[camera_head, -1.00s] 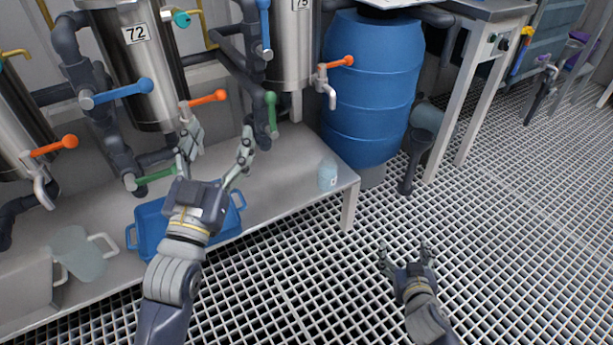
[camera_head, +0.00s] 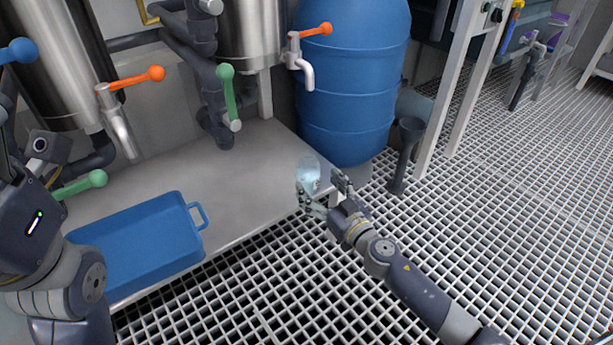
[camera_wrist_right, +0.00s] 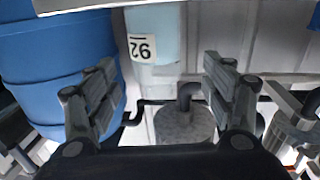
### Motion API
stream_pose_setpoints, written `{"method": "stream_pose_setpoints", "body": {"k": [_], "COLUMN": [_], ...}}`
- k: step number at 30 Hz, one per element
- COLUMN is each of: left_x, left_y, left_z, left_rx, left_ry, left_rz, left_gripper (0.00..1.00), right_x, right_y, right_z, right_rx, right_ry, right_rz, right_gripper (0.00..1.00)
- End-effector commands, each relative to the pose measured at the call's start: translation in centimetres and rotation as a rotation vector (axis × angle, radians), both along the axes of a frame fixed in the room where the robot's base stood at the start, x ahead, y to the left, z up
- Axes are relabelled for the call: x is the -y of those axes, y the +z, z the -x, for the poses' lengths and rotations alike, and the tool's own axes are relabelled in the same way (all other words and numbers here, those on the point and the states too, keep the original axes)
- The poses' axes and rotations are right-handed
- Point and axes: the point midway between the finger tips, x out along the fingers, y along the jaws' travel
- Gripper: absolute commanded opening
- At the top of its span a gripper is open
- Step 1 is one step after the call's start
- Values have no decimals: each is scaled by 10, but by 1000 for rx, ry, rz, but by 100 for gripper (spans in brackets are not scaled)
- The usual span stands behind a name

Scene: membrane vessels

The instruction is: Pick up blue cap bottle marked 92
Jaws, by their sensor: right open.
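The bottle marked 92 (camera_head: 308,173) is pale blue and stands at the right end of the grey bench in the head view. Its label reads 92, upside down, in the right wrist view (camera_wrist_right: 155,40). I cannot make out its cap colour. My right gripper (camera_head: 322,190) is open at the bottle's near side, at the bench's end. In the right wrist view the spread fingers (camera_wrist_right: 160,85) point towards the bottle, with nothing gripped between them. My left arm shows at the left edge of the head view; its fingers cannot be made out clearly.
A blue tray (camera_head: 185,212) lies on the bench (camera_head: 240,165) left of the bottle. A large blue barrel (camera_head: 352,85) stands just behind the bottle. Pipes with an orange valve handle (camera_head: 316,30) and green handle (camera_head: 228,85) hang over the bench.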

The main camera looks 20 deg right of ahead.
Motion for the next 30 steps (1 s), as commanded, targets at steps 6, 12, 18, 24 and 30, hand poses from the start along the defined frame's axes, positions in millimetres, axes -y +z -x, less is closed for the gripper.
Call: {"method": "stream_pose_setpoints", "body": {"k": [6,12,18,24,30], "left_x": [0,1,2,1,1], "left_y": [0,-1,-1,4,6], "left_z": [1,1,3,9,11], "left_rx": [4,6,16,36,41], "left_ry": [1,2,3,3,1], "left_rz": [-1,-3,-6,-5,-1], "left_gripper": [71,71,71,71,71], "right_x": [-3,-4,-8,-11,-11], "right_y": [0,2,2,3,3], "right_z": [-15,-31,-55,-66,-67], "right_rx": [0,2,2,0,0], "right_ry": [-2,-2,-2,-2,-2], "right_rz": [1,5,3,1,0], "right_gripper": [75,75,75,75,75]}}
